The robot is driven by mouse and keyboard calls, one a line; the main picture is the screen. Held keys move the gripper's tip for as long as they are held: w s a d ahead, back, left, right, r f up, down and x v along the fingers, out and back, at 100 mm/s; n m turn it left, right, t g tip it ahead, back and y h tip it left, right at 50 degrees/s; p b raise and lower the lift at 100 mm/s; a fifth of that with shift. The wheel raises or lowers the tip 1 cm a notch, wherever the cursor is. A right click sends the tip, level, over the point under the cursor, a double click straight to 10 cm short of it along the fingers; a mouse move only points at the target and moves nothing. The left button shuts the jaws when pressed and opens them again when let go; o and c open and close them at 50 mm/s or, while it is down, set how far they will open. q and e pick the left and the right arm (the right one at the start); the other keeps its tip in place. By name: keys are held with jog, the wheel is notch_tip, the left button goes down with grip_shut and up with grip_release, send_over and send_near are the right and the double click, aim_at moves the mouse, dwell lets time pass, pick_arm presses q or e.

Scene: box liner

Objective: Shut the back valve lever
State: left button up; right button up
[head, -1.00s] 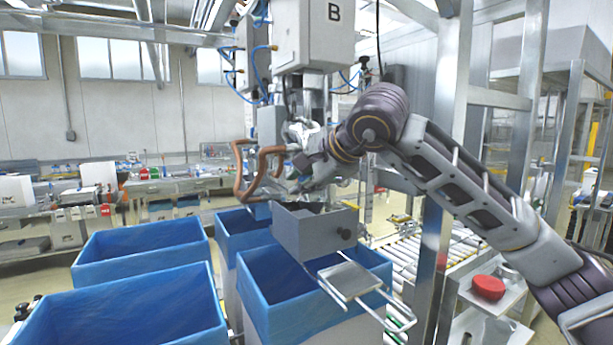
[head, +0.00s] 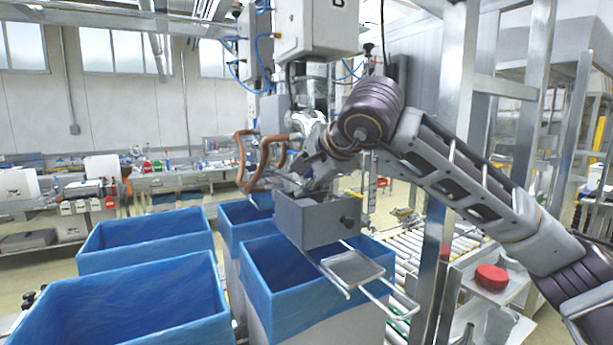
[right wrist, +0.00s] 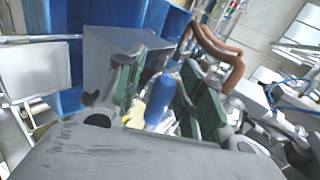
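My right gripper (right wrist: 168,92) is in the right wrist view, its two green-padded fingers spread apart. A blue cylindrical grip (right wrist: 161,97), which looks like a valve lever handle, lies between the fingers, with visible space beside it. I cannot tell whether it is the back lever. In the head view my right gripper (head: 305,182) is by the filling machine, just above a grey metal box (head: 318,222) and right of the brown pipes (head: 256,160). My own wrist hides the lever there. My left gripper is not in view.
Blue-lined boxes (head: 150,229) stand at the lower left and below the machine. A white machine housing (head: 316,28) hangs above. A metal frame post (head: 447,150) stands close to my right arm. A red round object (head: 491,278) is on a shelf at right.

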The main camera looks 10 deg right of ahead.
jog(key=shift+s+d+r, duration=0.2)
jog(key=shift+s+r, duration=0.3)
jog(key=v, duration=1)
jog(key=shift+s, duration=0.3)
